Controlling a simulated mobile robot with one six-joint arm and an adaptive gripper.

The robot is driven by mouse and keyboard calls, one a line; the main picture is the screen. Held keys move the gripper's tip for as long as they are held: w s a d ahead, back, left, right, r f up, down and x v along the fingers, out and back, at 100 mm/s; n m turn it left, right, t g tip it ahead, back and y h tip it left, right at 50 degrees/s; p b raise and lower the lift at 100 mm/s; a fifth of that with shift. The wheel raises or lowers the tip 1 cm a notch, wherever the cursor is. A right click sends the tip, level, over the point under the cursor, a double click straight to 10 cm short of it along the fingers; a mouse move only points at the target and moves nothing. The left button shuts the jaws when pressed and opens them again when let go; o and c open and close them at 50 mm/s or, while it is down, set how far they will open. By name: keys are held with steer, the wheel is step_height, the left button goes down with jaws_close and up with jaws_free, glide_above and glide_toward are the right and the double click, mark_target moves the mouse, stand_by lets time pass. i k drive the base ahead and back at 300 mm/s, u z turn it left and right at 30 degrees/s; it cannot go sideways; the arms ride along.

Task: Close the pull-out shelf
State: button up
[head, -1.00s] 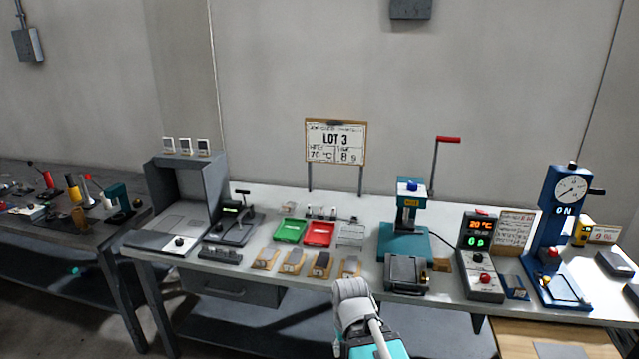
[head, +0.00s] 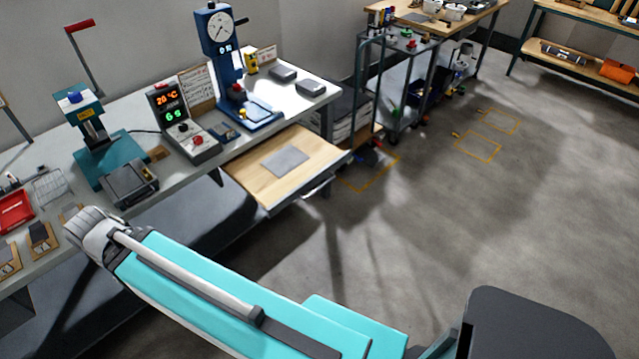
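The pull-out shelf (head: 249,172) is a light wooden board under the right end of the white workbench. It is pulled out toward the open floor, with a metal handle (head: 318,187) on its front edge. A flat grey plate (head: 285,161) lies on it. My teal and grey arm reaches in from the bottom right toward the left, its end near the bench's front edge, left of the shelf and apart from it. The gripper's fingers cannot be made out.
The bench (head: 206,163) carries a teal press (head: 99,143), a control box with red and green digits (head: 182,125) and a blue dial press (head: 229,71). A cart (head: 405,75) stands beyond the shelf. Open concrete floor (head: 400,225) lies to the right, with yellow markings.

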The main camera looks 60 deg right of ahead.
mark_target(278, 170)
steer(key=z, duration=1.75)
steer(key=k, duration=0.7)
steer(key=z, duration=0.05)
